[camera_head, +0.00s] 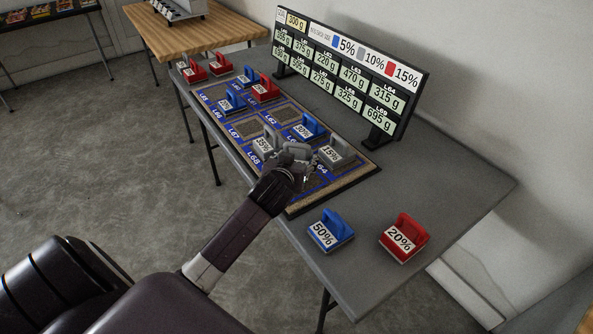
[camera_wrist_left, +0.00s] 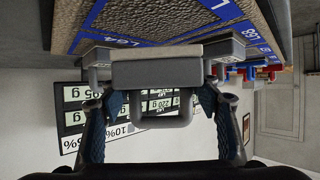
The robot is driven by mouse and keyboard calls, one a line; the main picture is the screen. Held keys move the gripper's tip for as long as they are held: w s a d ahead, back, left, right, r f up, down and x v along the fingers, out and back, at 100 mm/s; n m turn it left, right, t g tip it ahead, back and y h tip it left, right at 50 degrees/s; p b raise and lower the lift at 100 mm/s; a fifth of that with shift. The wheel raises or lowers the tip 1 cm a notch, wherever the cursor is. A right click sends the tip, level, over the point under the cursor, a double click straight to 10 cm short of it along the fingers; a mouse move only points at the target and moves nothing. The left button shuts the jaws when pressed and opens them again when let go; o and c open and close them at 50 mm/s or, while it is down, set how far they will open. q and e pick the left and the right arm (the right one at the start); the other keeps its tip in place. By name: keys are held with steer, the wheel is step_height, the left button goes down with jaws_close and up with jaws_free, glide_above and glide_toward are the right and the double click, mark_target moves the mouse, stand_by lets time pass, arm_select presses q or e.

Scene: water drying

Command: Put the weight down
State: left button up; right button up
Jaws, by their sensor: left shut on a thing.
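My left gripper (camera_head: 297,168) is over the near part of the blue-labelled mat (camera_head: 290,207). It is shut on a grey weight (camera_head: 297,150), which is partly hidden by the fingers in the head view. In the left wrist view the fingers (camera_wrist_left: 154,105) are on either side of the weight's handle, and the grey weight (camera_wrist_left: 155,74) is close to the mat (camera_wrist_left: 180,50). I cannot tell whether it touches the mat. My right gripper is not in view.
More red and blue weights stand farther back. A display board (camera_head: 345,75) with gram readings stands along the mat's far side.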

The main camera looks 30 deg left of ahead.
arm_select(q)
steer(key=shift+f, duration=1.95)
steer(key=shift+f, duration=0.15)
steer(key=o, duration=1.2)
steer(key=shift+s+f, duration=0.1)
steer(key=o, duration=0.3)
steer(key=shift+s+d+r, duration=0.1)
steer(key=shift+r, duration=0.15)
steer(key=v, duration=1.1)
steer(key=shift+s+d+r, duration=0.1)
steer(key=shift+s+r, duration=0.05)
steer(key=shift+s, duration=0.15)
